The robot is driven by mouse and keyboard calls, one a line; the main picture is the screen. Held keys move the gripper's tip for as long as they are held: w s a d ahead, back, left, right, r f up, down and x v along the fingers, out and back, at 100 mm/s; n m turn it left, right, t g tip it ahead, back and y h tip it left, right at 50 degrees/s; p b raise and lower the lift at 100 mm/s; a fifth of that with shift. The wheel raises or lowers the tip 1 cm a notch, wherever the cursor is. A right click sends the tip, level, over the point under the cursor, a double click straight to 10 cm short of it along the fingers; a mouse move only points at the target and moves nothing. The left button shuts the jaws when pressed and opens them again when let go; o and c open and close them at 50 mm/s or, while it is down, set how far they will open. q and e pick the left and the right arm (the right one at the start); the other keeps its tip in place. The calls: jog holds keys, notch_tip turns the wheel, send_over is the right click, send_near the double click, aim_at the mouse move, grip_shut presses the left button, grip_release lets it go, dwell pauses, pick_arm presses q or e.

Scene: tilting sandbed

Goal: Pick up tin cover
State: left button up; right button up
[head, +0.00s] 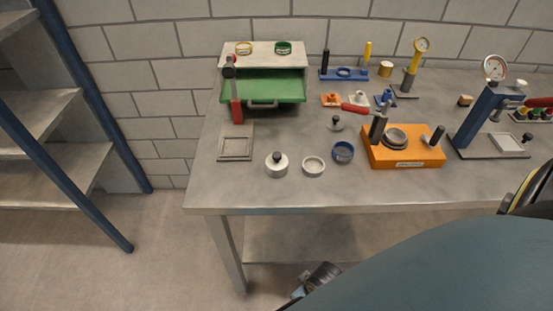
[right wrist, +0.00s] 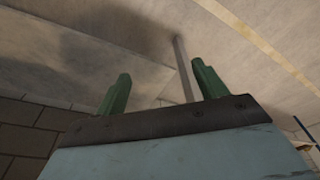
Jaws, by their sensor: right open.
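A round silvery tin piece with a black knob (head: 277,165) stands near the front left of the table; it looks like the tin cover. A smaller knobbed metal piece (head: 335,124) sits further back, so I cannot be sure which is meant. A pale open ring or tin (head: 314,166) and a blue ring (head: 343,153) are to its right. In the right wrist view my right gripper (right wrist: 161,75) is open, its two green fingers apart with nothing between them. It is away from the tin pieces, and none show in that view. My left gripper is not in view.
The grey table (head: 205,190) has a bare front strip. An orange fixture (head: 404,155) stands right of the rings, a green drawer (head: 262,89) behind left, and a square frame (head: 236,148) at left. A press (head: 476,120) stands at right. Blue-framed shelves (head: 75,130) are left.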

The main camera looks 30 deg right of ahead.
jog(key=w+a+r+p, duration=0.1)
jog(key=w+r, duration=0.2)
jog(key=r, duration=0.3)
jog(key=w+r+m+y+p, duration=0.1)
jog(key=w+r, duration=0.2)
jog(key=r, duration=0.3)
jog(key=w+a+r+p, duration=0.1)
jog(key=w+r, duration=0.2)
jog(key=r, duration=0.3)
notch_tip(320, 180, up, 22)
jog(key=m+g+h+p, duration=0.1)
jog(key=m+g+p, duration=0.1)
jog(key=m, duration=0.7)
send_over(279, 155)
notch_tip(279, 155, down, 13)
jog(key=shift+w+f+b, duration=0.1)
jog(key=shift+b, duration=0.2)
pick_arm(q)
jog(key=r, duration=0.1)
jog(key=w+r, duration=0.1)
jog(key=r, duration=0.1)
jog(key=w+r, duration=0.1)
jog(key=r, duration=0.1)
pick_arm(e)
jog(key=c, duration=0.9)
